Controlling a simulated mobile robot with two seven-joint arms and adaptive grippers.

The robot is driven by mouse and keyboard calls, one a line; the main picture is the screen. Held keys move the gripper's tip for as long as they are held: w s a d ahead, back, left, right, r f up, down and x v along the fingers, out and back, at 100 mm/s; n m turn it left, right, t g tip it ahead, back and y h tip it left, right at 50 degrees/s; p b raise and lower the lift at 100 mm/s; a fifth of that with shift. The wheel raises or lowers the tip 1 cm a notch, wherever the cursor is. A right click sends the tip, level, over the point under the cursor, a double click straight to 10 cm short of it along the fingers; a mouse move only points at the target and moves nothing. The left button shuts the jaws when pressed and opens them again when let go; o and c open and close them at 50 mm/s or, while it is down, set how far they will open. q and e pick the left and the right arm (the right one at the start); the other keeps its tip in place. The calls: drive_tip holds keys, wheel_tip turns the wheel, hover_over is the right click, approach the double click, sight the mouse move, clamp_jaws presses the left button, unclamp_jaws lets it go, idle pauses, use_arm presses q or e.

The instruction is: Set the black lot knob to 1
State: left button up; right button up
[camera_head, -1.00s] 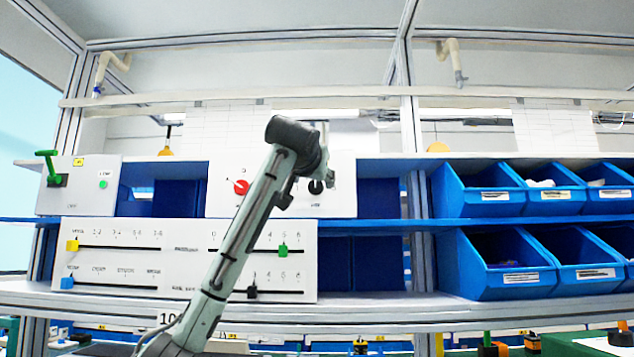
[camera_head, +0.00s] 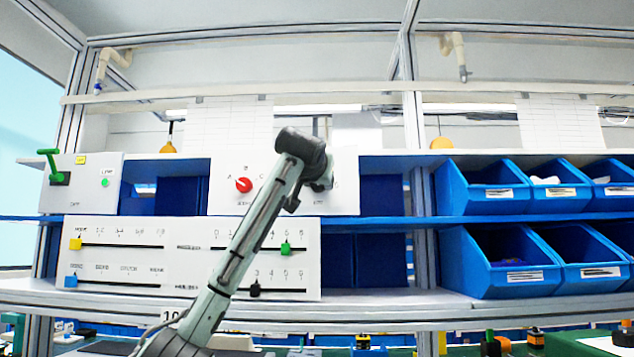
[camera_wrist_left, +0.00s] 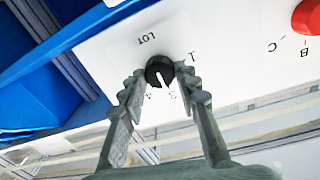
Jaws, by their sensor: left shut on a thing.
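The black lot knob (camera_wrist_left: 158,71) is on a white panel (camera_head: 225,195), under the printed word LOT in the left wrist view. Its white pointer line aims close to the printed 3. The printed 1 is to the right of the knob in this view, and the 4 is beside the 3. The 2 is not visible. My left gripper (camera_wrist_left: 160,75) has one finger on each side of the knob and is shut on it. In the head view my left gripper (camera_head: 322,182) covers the knob. My right gripper is in neither view.
A red knob (camera_head: 243,185) with letters around it is on the same panel, left of my arm. A slider panel (camera_head: 120,262) is below, and a box with a green lever (camera_head: 50,165) is at far left. Blue bins (camera_head: 490,200) stand to the right.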

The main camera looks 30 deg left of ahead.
use_arm(q)
drive_tip(key=shift+c, duration=1.1)
